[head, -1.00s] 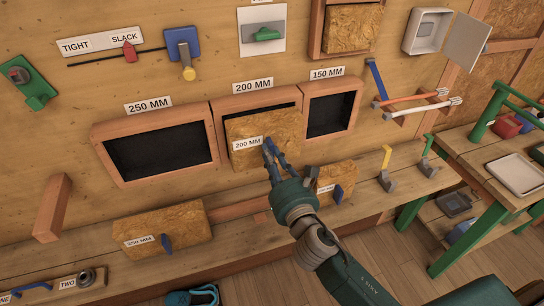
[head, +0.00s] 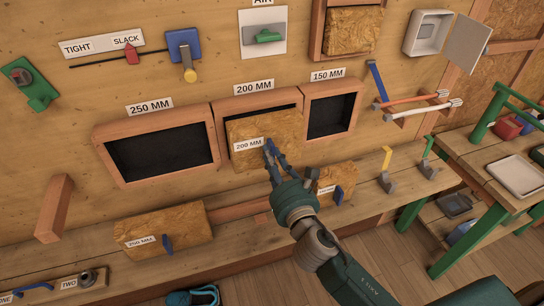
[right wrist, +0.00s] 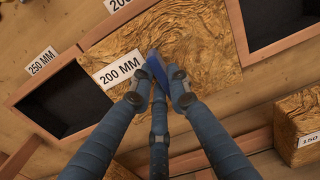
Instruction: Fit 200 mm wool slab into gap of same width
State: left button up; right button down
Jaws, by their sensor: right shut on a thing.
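The 200 mm wool slab (head: 275,132) is tan and fibrous with a white 200 MM label. In the head view it stands in front of the middle gap (head: 228,107), covering most of it, with a dark strip showing along the top and left. Whether any of it is inside the frame I cannot tell. My right gripper (head: 270,150) is shut on the slab's blue handle. In the right wrist view the slab (right wrist: 190,45) fills the upper middle, and the fingers (right wrist: 157,90) close around the blue handle (right wrist: 157,68). My left gripper is not in view.
The empty 250 mm gap (head: 160,155) is on the left and the empty 150 mm gap (head: 332,112) on the right. A 250 mm slab (head: 180,225) and a 150 mm slab (head: 345,178) rest on the bench (head: 75,245) below. Hooks and coloured handles (head: 415,108) stick out at right.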

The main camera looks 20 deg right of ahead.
aim_at(264, 142)
jog(key=shift+p, duration=0.45)
dwell(0.6)
jog(key=shift+w+a+p, duration=0.1)
jog(key=shift+w+p, duration=0.25)
jog(key=shift+w, duration=2.95)
jog(key=c, duration=1.6)
grip_release()
jog(key=shift+s, duration=0.15)
jog(key=s, duration=1.1)
jog(key=shift+s+d, duration=0.2)
jog(key=shift+s, duration=0.2)
